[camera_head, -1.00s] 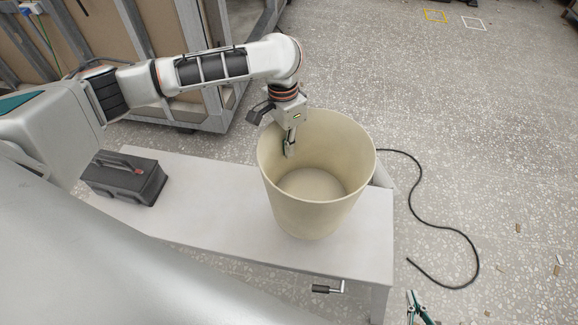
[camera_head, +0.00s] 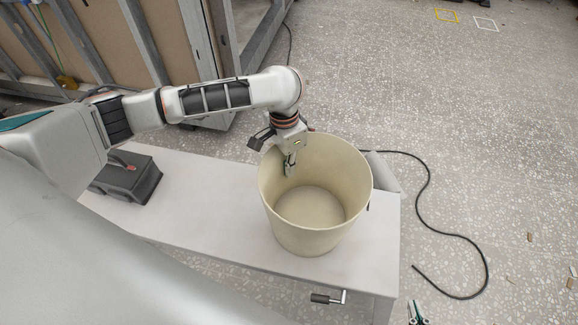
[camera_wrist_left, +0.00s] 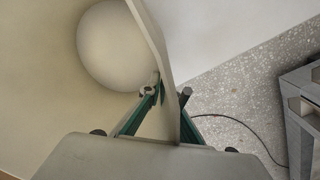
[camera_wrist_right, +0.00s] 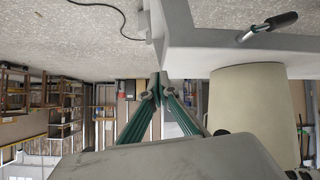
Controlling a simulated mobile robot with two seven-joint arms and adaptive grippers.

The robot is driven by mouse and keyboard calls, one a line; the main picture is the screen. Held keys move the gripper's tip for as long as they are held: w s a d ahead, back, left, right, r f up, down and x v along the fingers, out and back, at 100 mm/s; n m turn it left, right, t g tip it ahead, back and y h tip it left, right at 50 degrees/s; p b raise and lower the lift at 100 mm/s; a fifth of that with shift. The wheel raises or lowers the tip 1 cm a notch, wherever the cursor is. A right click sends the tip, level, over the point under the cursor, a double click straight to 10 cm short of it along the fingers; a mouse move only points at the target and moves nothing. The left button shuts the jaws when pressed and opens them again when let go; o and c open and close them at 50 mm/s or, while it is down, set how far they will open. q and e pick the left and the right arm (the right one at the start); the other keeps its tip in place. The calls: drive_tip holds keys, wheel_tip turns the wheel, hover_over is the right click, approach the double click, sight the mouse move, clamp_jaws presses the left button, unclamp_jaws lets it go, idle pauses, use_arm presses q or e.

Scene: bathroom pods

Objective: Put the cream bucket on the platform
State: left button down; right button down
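The cream bucket (camera_head: 318,235) is upright and empty over the right part of the long white platform (camera_head: 215,235). Its base appears to be at the platform's top; any small gap under it is hidden. My left gripper (camera_head: 290,165) is at the bucket's far left rim. In the left wrist view its fingers (camera_wrist_left: 168,93) straddle the bucket wall (camera_wrist_left: 155,45), one inside and one outside, and look closed on it. My right gripper (camera_wrist_right: 157,88) is empty with fingertips together, off the platform's near right corner. The bucket's side (camera_wrist_right: 250,110) shows in the right wrist view.
A black case (camera_head: 128,178) sits on the platform's left part. A crank handle (camera_head: 328,298) sticks out of the platform's front side. A black cable (camera_head: 425,190) lies on the speckled floor to the right. Framed panels (camera_head: 110,45) stand behind on the left.

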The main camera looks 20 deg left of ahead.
use_arm(q)
drive_tip(key=c, duration=2.3)
unclamp_jaws()
drive_tip(key=shift+f, duration=0.1)
use_arm(e)
drive_tip(key=shift+d+f, duration=0.15)
drive_tip(key=shift+d, duration=0.05)
drive_tip(key=shift+s, duration=0.1)
